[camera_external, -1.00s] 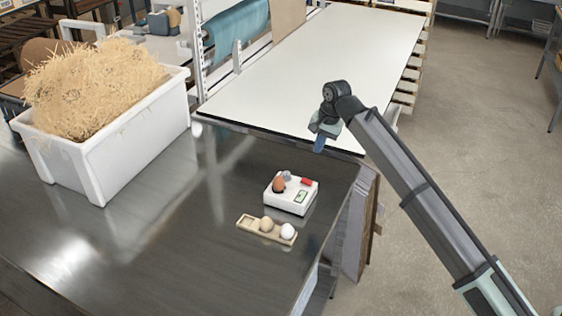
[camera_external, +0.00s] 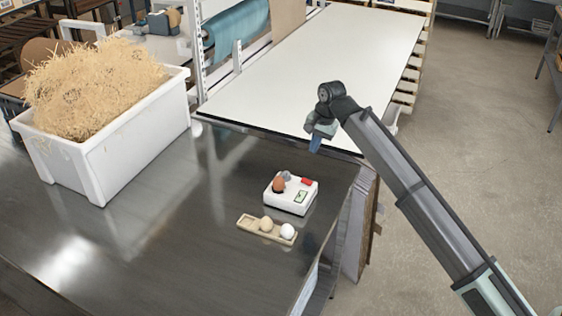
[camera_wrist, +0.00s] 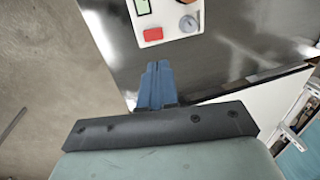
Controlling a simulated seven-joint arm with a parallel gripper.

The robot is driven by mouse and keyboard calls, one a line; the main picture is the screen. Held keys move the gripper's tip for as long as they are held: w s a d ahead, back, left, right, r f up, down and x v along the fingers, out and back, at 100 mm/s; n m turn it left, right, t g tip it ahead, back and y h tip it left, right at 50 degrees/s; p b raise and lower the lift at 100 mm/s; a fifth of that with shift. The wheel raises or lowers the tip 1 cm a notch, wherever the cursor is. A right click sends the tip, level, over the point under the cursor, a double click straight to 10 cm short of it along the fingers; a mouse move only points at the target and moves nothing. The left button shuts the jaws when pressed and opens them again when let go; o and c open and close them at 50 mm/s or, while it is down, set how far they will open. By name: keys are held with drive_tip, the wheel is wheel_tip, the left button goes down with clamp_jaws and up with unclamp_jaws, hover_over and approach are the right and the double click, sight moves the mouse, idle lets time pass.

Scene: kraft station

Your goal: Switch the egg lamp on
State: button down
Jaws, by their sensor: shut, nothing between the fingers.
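The egg lamp (camera_external: 291,197) is a white box on the dark metal table, with a brown egg (camera_external: 279,184) on its top. It has a red switch (camera_external: 306,182) and a small green panel (camera_external: 300,196). In the wrist view the lamp's edge (camera_wrist: 174,36) shows at the top, with the red switch (camera_wrist: 153,34) nearest my fingers. My gripper (camera_external: 315,145) is shut and empty. It hangs above and behind the lamp, apart from it. Its blue fingers (camera_wrist: 157,72) are together in the wrist view. I cannot tell whether the lamp is lit.
A wooden tray (camera_external: 248,221) with two eggs stands in front of the lamp. A white crate (camera_external: 104,166) of straw stands at the left. A white-topped table (camera_external: 335,60) lies behind. The metal table between crate and lamp is clear.

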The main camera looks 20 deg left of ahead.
sight(308, 182)
drive_tip(key=x, duration=1.3)
drive_tip(key=shift+a+f, duration=0.1)
drive_tip(key=shift+f, duration=0.2)
drive_tip(key=shift+d, duration=0.85)
drive_tip(key=shift+r, duration=0.2)
drive_tip(key=v, duration=1.3)
drive_tip(key=shift+r, duration=0.4)
drive_tip(key=shift+d, duration=0.1)
